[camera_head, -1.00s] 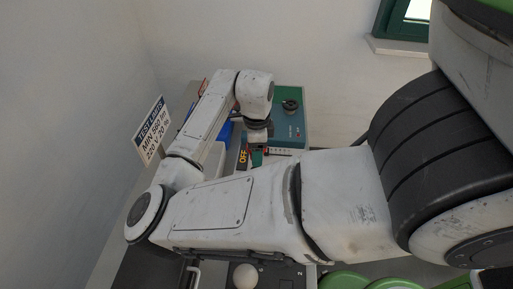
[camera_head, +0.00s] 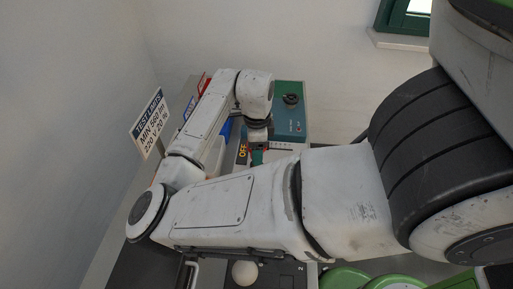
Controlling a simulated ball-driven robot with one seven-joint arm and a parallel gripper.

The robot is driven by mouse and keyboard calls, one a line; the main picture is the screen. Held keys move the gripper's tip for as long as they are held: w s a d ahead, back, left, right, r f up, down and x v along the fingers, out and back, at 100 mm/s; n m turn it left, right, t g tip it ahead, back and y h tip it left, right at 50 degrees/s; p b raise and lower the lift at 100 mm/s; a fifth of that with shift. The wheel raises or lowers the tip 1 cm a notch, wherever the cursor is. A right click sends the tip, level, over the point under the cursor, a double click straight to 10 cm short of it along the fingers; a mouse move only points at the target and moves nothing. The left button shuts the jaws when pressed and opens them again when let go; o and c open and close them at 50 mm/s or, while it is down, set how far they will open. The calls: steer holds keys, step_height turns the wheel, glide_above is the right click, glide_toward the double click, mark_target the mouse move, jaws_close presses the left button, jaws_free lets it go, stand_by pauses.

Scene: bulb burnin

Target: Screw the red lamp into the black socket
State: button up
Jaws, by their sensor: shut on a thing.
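My gripper (camera_head: 257,134) hangs below my wrist over the bench, and only its upper part shows clearly. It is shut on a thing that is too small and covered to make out. A small reddish patch shows just beside its lower end, but I cannot tell whether it is the red lamp. I cannot make out the black socket; my arm covers much of the bench.
A green box (camera_head: 290,118) with a black knob stands behind my gripper. A test limits sign (camera_head: 151,122) stands at left. A white ball (camera_head: 244,272) and green round things (camera_head: 345,279) are in front.

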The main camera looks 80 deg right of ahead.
steer(key=shift+f+b, duration=0.8)
steer(key=shift+f, duration=0.3)
stand_by(0.6)
steer(key=o, duration=1.1)
steer(key=shift+r, duration=0.1)
